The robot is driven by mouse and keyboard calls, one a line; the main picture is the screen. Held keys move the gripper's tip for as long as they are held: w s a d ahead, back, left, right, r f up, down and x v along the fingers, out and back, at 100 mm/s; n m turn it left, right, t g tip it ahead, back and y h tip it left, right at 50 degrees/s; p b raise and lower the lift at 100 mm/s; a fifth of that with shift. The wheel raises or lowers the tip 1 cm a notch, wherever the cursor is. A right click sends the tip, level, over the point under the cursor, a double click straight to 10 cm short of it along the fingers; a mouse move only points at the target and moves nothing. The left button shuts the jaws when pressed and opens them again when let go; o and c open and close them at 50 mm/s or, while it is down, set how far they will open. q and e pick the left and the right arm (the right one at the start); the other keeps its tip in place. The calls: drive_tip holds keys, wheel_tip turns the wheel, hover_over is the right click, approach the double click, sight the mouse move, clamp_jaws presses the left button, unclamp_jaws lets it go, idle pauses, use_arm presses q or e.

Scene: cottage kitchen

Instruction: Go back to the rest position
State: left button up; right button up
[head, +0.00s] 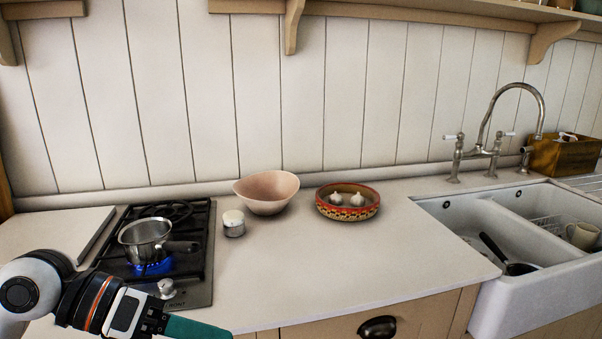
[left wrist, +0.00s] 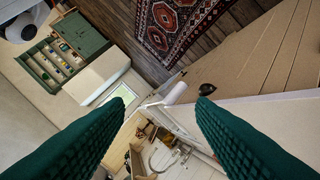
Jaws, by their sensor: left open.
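My left gripper (head: 195,328) comes in at the lower left of the head view, in front of the counter and the hob, its green fingers partly cut off by the bottom edge. In the left wrist view my left gripper (left wrist: 160,104) shows two green fingers spread wide apart, with nothing between them. My right gripper is in neither view.
A steel saucepan (head: 145,238) stands on the gas hob (head: 198,268) over a blue flame. A small jar (head: 234,224), a pink bowl (head: 267,190) and a patterned dish (head: 347,207) with garlic bulbs stand along the wall. A sink (head: 500,225) holds a pan. The front counter (head: 340,260) is clear.

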use_arm(q)
drive_tip(key=d+r+n+t+h, duration=0.35)
drive_tip(key=r+n+h, duration=0.3)
drive_tip(key=h, duration=0.25)
drive_tip(key=w+a+f+n+t+y, duration=0.2)
drive_tip(key=w+a+n+t+y, duration=0.3)
drive_tip(key=n+t, duration=0.4)
drive_tip(key=w+a+f+n+t+y, duration=0.25)
drive_tip(key=n+t+y, duration=0.45)
drive_tip(key=n, duration=0.5)
drive_tip(key=s+a+f+n+g+y, duration=0.1)
drive_tip(key=a+f+n+g+y, duration=0.3)
drive_tip(key=f, duration=0.5)
drive_tip(key=a+f+n+g+y, duration=0.1)
drive_tip(key=a+f+n+y, duration=0.1)
drive_tip(key=f+n+y, duration=0.5)
drive_tip(key=s+d+f+n+g+h, duration=0.25)
drive_tip(key=s+f+g, duration=1.05)
drive_tip(key=s+f, duration=0.7)
wheel_tip(320, 180, down, 24)
drive_tip(key=s+a+g+p, duration=0.1)
drive_tip(key=s+p, duration=0.1)
drive_tip(key=p, duration=0.2)
drive_tip(key=s+a+f+g+p, duration=0.1)
drive_tip(key=s+a+f+p, duration=0.1)
drive_tip(key=s+f, duration=1)
drive_tip(key=s+a, duration=0.1)
drive_tip(key=s, duration=0.2)
drive_tip(key=shift+s+y, duration=0.35)
